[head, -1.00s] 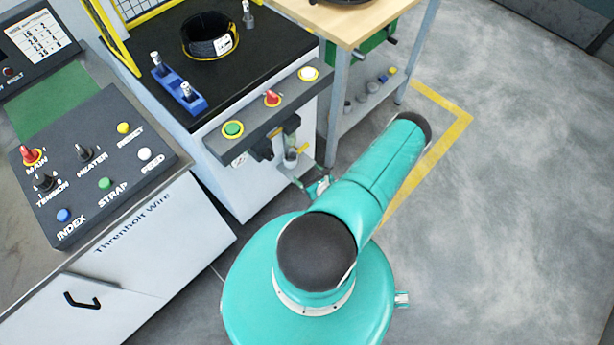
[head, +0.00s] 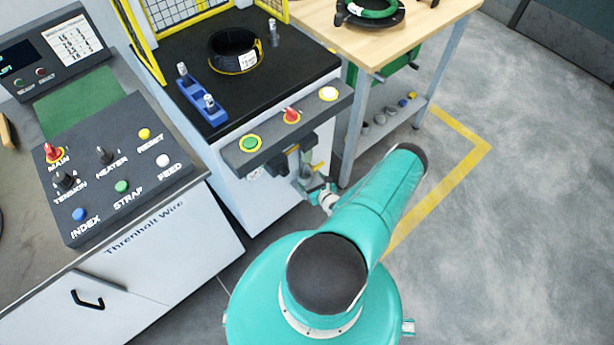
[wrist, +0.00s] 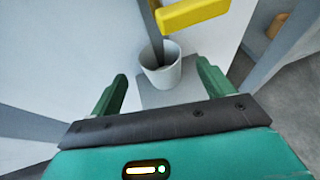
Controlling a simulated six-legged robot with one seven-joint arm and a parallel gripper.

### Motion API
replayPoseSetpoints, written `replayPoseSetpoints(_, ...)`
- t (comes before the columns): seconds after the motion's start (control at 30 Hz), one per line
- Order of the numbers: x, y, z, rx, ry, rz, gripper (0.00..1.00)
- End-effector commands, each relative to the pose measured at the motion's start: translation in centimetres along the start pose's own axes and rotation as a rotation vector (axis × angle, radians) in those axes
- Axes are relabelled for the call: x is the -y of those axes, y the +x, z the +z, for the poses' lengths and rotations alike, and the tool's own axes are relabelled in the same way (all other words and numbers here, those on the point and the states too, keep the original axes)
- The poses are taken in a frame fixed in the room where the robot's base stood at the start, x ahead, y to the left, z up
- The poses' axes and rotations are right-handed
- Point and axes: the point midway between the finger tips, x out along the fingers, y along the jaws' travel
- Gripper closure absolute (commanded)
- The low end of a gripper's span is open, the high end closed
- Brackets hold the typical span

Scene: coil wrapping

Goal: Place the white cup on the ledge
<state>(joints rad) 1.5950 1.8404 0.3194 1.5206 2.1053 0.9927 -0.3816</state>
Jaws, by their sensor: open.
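The white cup (wrist: 161,72) stands upright in the wrist view, beyond and between my fingertips. It sits on or just over a small pale grey plate (wrist: 172,97) against a white panel; I cannot tell whether that plate is the ledge the task names. A dark rod reaches down to the cup's mouth, beside a yellow bar (wrist: 193,13). My gripper (wrist: 160,84) is open, one green finger on each side, with nothing between them.
The machine's front bar (head: 289,126) carries green, red and white buttons above the cup area. A black coil (head: 235,52) lies on the machine's black top. A wooden table (head: 405,35) stands right, with a low shelf (head: 395,128) holding small items. Open floor lies right.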

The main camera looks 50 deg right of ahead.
Motion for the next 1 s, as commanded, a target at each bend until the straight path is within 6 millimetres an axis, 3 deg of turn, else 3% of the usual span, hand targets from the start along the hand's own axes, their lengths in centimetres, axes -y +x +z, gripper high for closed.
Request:
replayPoseSetpoints(0.1, -0.1, 2.2, 0.0, 0.001, 0.000, 0.001, 0.19)
replayPoseSetpoints(0.3, 0.0, 4.8, 0.0, 0.001, 0.000, 0.000, 0.19)
replayPoseSetpoints(0.7, 0.0, 5.5, 0.0, 0.000, 0.001, 0.000, 0.19)
replayPoseSetpoints(0.93, 0.0, 5.5, 0.0, 0.000, 0.001, 0.000, 0.62)
replayPoseSetpoints(1.0, 0.0, 5.5, 0.0, 0.000, 0.000, 0.000, 0.67)
